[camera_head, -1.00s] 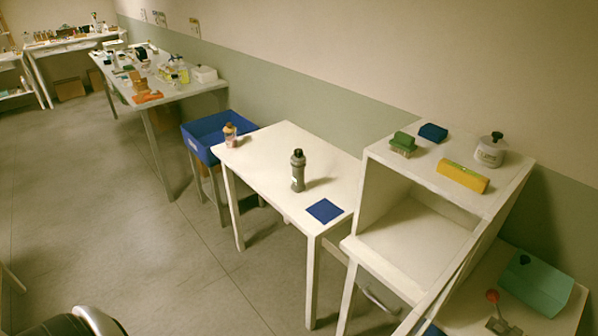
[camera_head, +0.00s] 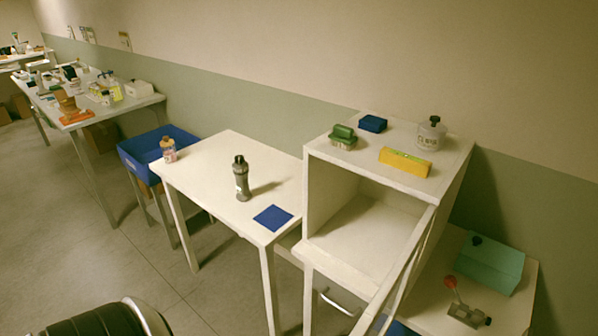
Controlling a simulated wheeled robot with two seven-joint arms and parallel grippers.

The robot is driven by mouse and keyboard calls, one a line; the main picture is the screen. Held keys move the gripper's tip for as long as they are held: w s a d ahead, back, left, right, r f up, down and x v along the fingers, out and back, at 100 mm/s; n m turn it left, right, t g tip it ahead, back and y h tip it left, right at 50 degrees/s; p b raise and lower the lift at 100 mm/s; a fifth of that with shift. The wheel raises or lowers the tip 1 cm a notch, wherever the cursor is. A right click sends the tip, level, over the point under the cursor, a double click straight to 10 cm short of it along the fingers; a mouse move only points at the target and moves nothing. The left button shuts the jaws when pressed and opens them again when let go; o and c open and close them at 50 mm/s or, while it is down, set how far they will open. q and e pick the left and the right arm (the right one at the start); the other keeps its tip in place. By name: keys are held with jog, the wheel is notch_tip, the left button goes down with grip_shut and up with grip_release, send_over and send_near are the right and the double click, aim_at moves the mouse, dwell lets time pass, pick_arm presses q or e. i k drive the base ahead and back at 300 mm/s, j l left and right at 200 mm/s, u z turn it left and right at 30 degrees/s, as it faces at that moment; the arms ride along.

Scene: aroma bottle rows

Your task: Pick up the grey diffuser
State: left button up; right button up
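A grey bottle with a dark cap, which looks like the grey diffuser (camera_head: 241,180), stands upright near the middle of the white table (camera_head: 212,162). A blue square mat (camera_head: 273,218) lies on the same table, to the right and nearer the front edge. A pink bottle with an orange-brown top (camera_head: 169,150) stands at the table's left corner. Neither of my grippers is in view. A dark rounded part at the bottom left seems to be mine.
A white open-fronted cabinet (camera_head: 313,207) stands right of the table. On top are a green item (camera_head: 343,136), a dark blue block (camera_head: 373,123), a yellow box (camera_head: 405,162) and a white jar (camera_head: 432,134). The floor in front is clear.

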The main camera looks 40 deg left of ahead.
aim_at(240, 172)
jog(key=j+z, duration=0.1)
jog(key=z, duration=0.2)
jog(key=i+j+z, duration=0.1)
jog(key=z, duration=0.15)
jog(key=j+u, duration=0.35)
jog(key=j, duration=0.45)
jog(key=j+u, duration=0.3)
jog(key=j, duration=0.5)
jog(key=i, duration=0.05)
